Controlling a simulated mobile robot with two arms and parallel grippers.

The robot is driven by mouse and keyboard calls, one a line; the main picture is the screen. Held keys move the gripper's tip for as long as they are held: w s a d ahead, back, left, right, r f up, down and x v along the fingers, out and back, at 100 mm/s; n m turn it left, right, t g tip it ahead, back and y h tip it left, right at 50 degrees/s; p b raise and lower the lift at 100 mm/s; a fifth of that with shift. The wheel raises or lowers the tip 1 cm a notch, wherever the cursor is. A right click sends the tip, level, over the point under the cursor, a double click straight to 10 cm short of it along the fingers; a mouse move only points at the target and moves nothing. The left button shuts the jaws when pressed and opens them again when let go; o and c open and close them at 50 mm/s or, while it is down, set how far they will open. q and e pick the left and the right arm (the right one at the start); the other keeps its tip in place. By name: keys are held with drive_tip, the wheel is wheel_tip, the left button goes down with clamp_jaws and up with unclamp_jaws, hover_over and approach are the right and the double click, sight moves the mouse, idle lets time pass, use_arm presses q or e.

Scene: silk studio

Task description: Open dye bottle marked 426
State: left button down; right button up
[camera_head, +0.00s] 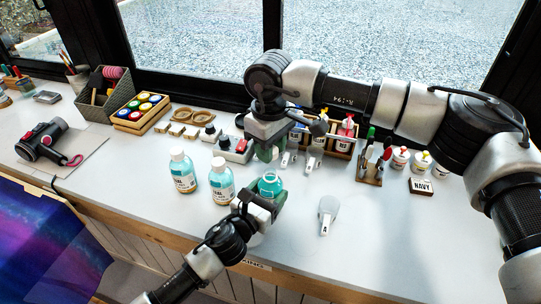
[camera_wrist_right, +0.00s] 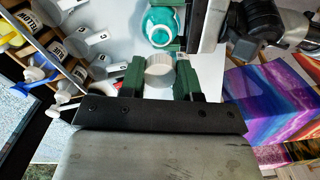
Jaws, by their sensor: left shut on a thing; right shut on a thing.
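A teal bottle (camera_head: 269,185) stands in the jaws of my left gripper (camera_head: 264,203), near the table's front. Its top shows an open teal mouth with no cap on it; the open bottle also shows in the right wrist view (camera_wrist_right: 162,24). My right gripper (camera_head: 268,152) is up and behind the bottle. In the right wrist view its green fingers are shut on a white ridged cap (camera_wrist_right: 159,72), apart from the bottle. Two similar bottles with white caps, a left one (camera_head: 183,172) and a right one (camera_head: 221,184), stand to the left. I cannot read 426 on any label.
A grey scoop-like tool (camera_head: 327,214) lies right of the bottle. A tray of colour jars (camera_head: 141,110) is at back left. The front right table is clear.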

use_arm(q)
drive_tip(key=shift+c, duration=0.6)
unclamp_jaws()
